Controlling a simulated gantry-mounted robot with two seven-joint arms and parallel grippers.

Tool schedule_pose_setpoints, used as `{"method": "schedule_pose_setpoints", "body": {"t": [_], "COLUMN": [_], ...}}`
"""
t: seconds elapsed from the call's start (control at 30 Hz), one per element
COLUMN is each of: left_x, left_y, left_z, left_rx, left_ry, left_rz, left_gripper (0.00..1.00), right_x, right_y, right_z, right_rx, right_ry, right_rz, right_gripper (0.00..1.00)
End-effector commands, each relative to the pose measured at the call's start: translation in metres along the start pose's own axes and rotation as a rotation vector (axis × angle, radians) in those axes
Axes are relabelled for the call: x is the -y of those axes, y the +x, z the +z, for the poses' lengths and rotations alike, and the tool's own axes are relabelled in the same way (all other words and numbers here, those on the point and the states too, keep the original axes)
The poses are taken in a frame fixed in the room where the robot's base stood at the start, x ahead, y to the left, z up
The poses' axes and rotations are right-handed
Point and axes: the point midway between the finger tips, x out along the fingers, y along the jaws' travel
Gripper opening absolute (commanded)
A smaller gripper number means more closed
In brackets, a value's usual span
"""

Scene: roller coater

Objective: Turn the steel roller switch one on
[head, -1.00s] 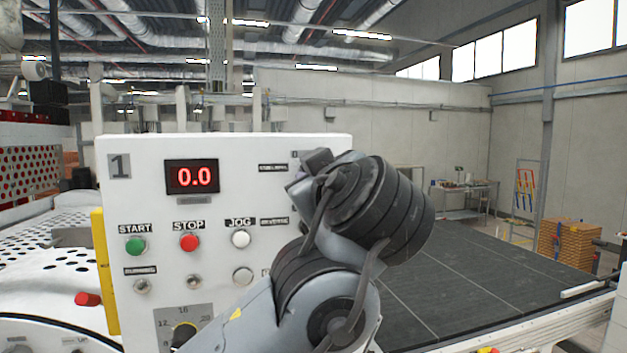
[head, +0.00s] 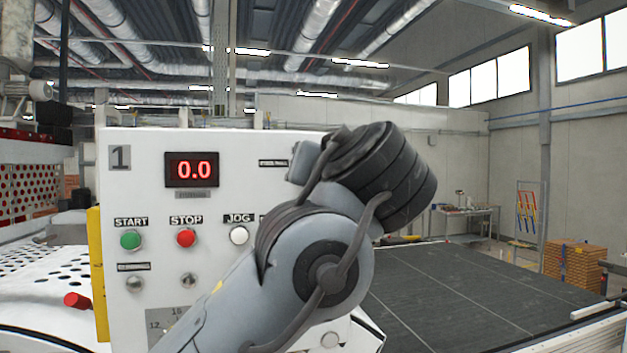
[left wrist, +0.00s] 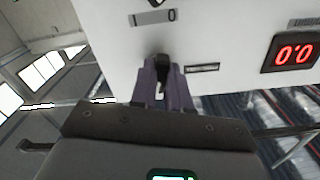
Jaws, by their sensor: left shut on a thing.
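The white control panel (head: 150,200), marked 1, stands in front of me in the head view. A small label (head: 273,163) at its upper right is too blurred to read surely, and my arm covers the panel's right part. In the left wrist view, my left gripper (left wrist: 162,88) has its purple fingers on either side of a black switch knob (left wrist: 161,60) on the panel and is shut on it. A dark label (left wrist: 202,68) sits beside the knob. Its exact setting is hard to tell. My right gripper is in neither view.
The red display (head: 192,170) reads 0.0. Green START (head: 131,240), red STOP (head: 186,237) and white JOG (head: 239,235) buttons sit below it. A dark conveyor bed (head: 470,285) extends at the right. A red knob (head: 77,300) sticks out at the lower left.

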Motion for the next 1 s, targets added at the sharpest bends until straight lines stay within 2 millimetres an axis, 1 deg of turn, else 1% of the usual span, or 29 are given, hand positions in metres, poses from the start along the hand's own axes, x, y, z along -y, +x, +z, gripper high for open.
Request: {"method": "schedule_pose_setpoints", "body": {"t": [0.2,0.4,0.97,1.0], "left_x": [0.0004,0.0004,0.0002,0.0002], "left_y": [-0.0011,-0.0013,-0.0016,-0.0016], "left_z": [-0.0011,-0.0016,-0.0021,-0.0021], "left_rx": [-0.002,-0.003,-0.004,-0.004], "left_ry": [0.129,0.197,0.227,0.227], "left_rz": [0.000,0.000,0.000,0.000], "left_gripper": [0.00,0.00,0.00,0.22], "right_x": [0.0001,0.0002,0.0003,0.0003], "right_y": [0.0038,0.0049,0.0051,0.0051], "right_z": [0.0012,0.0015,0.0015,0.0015], "right_rx": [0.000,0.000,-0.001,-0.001], "right_ry": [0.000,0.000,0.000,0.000], "right_rz": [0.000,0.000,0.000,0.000], "right_gripper": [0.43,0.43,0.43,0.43]}}
